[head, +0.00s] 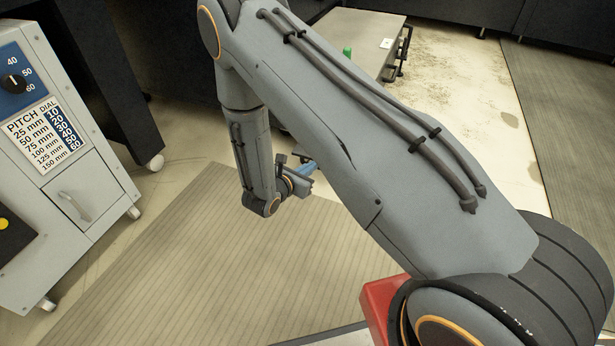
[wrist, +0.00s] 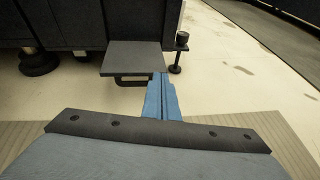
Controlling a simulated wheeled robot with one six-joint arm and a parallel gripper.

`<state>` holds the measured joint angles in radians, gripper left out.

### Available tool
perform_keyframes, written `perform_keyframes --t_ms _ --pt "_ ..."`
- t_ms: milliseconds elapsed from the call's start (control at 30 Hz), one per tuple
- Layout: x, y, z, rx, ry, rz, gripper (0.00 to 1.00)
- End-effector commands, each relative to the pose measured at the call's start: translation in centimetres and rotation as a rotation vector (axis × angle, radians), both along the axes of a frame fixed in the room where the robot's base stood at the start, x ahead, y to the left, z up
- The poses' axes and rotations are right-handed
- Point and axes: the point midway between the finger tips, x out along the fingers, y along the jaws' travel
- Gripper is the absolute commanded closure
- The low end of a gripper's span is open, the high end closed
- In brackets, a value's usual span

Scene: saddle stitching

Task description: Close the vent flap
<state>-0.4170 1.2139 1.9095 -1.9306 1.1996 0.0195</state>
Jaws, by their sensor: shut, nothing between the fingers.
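A flat grey panel (wrist: 133,58) sticks out roughly level from a dark machine front in the wrist view, with a dark loop-shaped handle (wrist: 130,80) under it. It looks like the vent flap standing open, but I cannot be sure. My gripper (wrist: 161,76) has its blue fingers together and empty. Its tips appear beside the panel's right front corner in the picture; I cannot tell whether they touch. In the head view my gripper (head: 308,168) shows small beyond my forearm, and the panel cannot be clearly made out.
A grey cabinet (head: 100,165) with a pitch dial and handled door stands at left in the head view. A grey-topped table (head: 365,30) is at the back. Ribbed matting (head: 190,250) lies clear on the floor.

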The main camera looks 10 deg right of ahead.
Motion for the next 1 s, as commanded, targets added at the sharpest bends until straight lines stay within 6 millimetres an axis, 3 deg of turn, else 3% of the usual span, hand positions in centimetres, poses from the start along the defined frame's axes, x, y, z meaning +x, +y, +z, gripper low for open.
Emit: perform_keyframes --t_ms 33,100,300,800,1000 --pt "0.7 1.0 -2.5 -0.015 0.003 0.048 1.0" --pt "1.3 2.1 -4.2 -0.028 0.004 0.101 1.0" --pt "2.3 3.4 -6.2 -0.045 0.0 0.172 1.0" --pt "8.0 -0.8 -8.8 -0.046 0.0 0.171 1.0" --pt "9.4 -1.8 -9.3 -0.044 0.001 0.172 1.0"
